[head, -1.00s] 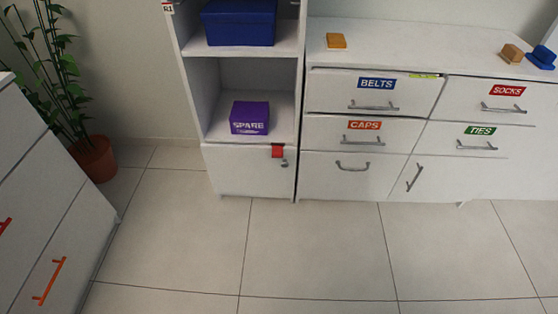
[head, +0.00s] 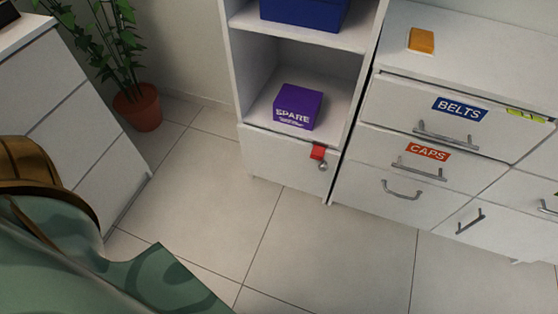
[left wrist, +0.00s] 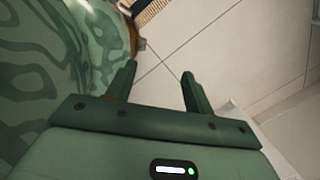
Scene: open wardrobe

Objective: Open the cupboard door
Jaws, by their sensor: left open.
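The cupboard door (head: 280,162) is a white panel at the bottom of the tall shelf unit in the head view, and it looks shut. It has a small round metal knob (head: 323,167) near its upper right corner, with a red tag (head: 317,152) just above it. My left gripper (left wrist: 155,80) shows in the left wrist view with its two green fingers apart and nothing between them, over the tiled floor. It is well apart from the door. My right gripper is in neither view.
A purple SPARE box (head: 299,107) and a blue box (head: 305,12) stand on the shelves above the door. White drawers labelled BELTS (head: 460,109) and CAPS (head: 421,151) stand at right. A potted plant (head: 138,107) is at back left. Tiled floor (head: 330,240) is clear before the door.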

